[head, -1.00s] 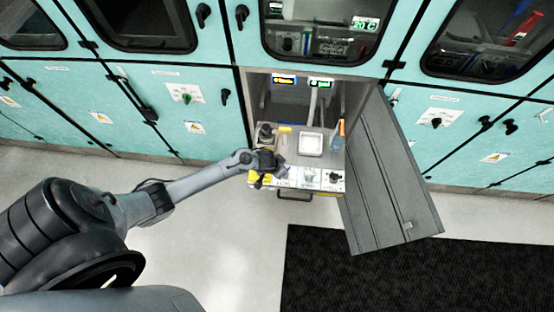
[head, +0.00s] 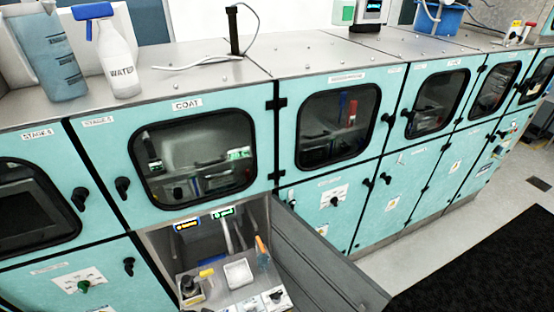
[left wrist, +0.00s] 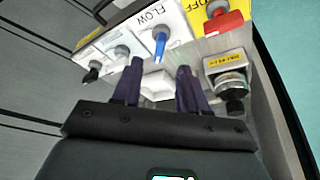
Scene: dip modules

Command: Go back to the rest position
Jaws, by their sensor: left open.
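My left gripper (left wrist: 160,92) shows in the left wrist view with its two dark fingers spread and nothing held between them. It points at the control panel of the open module, close to a blue FLOW knob (left wrist: 160,45) and a red knob (left wrist: 221,14) on a yellow OFF label. Part of a white square dish shows beyond the fingers; the head view shows the dish (head: 238,273) on the module's tray. My left arm does not show in the head view. My right gripper is in neither current view.
The open module's grey door (head: 325,265) swings out to the right of the bay below the COAT window. A white WATER bottle (head: 116,62) and a blue jug (head: 50,58) stand on the cabinet top. A black mat (head: 490,265) lies on the floor at right.

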